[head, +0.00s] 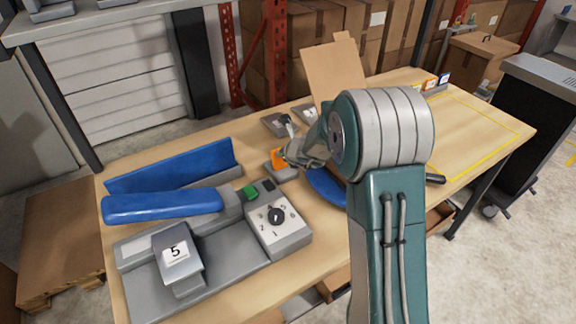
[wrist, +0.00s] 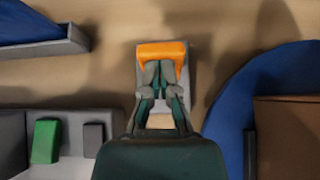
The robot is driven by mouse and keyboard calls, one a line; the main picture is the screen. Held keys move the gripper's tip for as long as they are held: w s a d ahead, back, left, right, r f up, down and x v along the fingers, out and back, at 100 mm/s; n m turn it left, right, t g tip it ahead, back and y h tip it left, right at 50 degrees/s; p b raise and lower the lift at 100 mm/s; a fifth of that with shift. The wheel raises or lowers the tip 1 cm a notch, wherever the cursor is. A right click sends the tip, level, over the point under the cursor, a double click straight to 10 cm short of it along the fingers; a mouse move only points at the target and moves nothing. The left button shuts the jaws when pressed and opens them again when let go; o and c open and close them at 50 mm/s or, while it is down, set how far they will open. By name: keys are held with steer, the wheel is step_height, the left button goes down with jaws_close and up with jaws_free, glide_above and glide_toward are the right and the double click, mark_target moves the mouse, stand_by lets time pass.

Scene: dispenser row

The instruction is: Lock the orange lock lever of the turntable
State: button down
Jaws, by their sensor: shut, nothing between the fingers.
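The orange lock lever (wrist: 161,49) sits on a small grey base (wrist: 190,66) in the wrist view. In the head view the lever (head: 278,158) is partly hidden behind my gripper (head: 290,154). In the wrist view my gripper (wrist: 160,72) is shut and empty, its fingertips right at the lever's near edge. I cannot tell whether they touch it. The blue turntable (wrist: 236,100) is to the right of the lever, with a brown box (wrist: 288,140) on it. In the head view my arm hides much of the turntable (head: 326,186).
A grey machine with a blue arm (head: 160,206), a green button (head: 250,192) and a dial (head: 276,215) stands at the left of the table. Small grey trays (head: 275,124) lie behind the lever. The yellow-outlined area (head: 480,130) at the right is clear.

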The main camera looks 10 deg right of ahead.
steer(key=shift+a, duration=0.1)
steer(key=shift+r, duration=0.8)
steer(key=shift+s, duration=0.1)
